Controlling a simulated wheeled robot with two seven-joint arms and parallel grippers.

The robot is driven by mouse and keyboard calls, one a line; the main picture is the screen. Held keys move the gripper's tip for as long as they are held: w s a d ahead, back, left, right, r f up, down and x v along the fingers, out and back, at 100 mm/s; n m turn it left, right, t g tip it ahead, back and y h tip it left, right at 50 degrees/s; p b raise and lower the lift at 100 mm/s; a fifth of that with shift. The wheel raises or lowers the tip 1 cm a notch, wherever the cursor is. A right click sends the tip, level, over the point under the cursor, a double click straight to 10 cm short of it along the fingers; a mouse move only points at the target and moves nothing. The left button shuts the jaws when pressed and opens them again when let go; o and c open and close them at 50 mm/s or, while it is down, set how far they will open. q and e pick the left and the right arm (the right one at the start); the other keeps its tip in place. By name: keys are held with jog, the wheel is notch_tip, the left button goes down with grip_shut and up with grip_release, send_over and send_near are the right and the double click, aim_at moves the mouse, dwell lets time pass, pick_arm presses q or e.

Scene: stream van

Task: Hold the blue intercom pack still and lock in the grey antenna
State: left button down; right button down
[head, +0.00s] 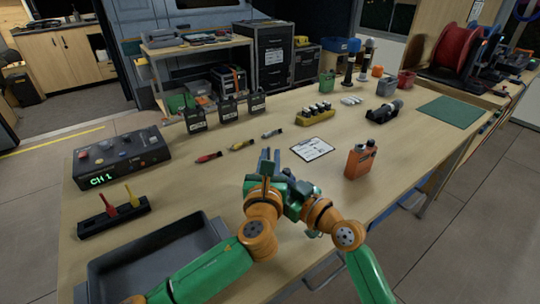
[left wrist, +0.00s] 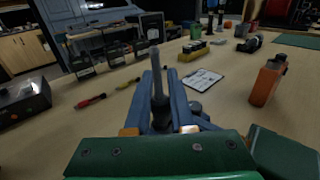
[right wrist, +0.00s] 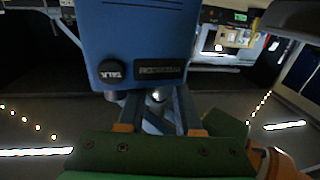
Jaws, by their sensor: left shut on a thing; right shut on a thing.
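The grey antenna (left wrist: 155,60) is a thin upright rod with a darker, thicker lower part. My left gripper (left wrist: 161,78) is shut on it; in the head view this gripper (head: 268,163) is above the near part of the table. The blue intercom pack (right wrist: 138,35) fills the upper middle of the right wrist view, showing a round dark TALK button and a dark label plate. My right gripper (right wrist: 158,95) is shut on the pack's edge. In the head view the two grippers are close together and the pack is hard to make out. Whether antenna and pack touch is hidden.
An orange bottle-like pack (head: 359,160) stands right of my grippers. A white printed card (head: 312,148) lies behind them. A grey tray (head: 150,262) and a control box lit CH 1 (head: 121,157) are at left.

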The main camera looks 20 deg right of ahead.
pick_arm(q)
jog(key=shift+f, duration=0.2)
jog(key=shift+r, duration=0.15)
jog(key=shift+r, duration=0.55)
dwell(0.5)
jog(key=shift+a+f, duration=0.1)
jog(key=shift+f, duration=0.6)
dwell(0.3)
jog(key=shift+r, duration=0.1)
jog(key=shift+r, duration=0.6)
dwell(0.3)
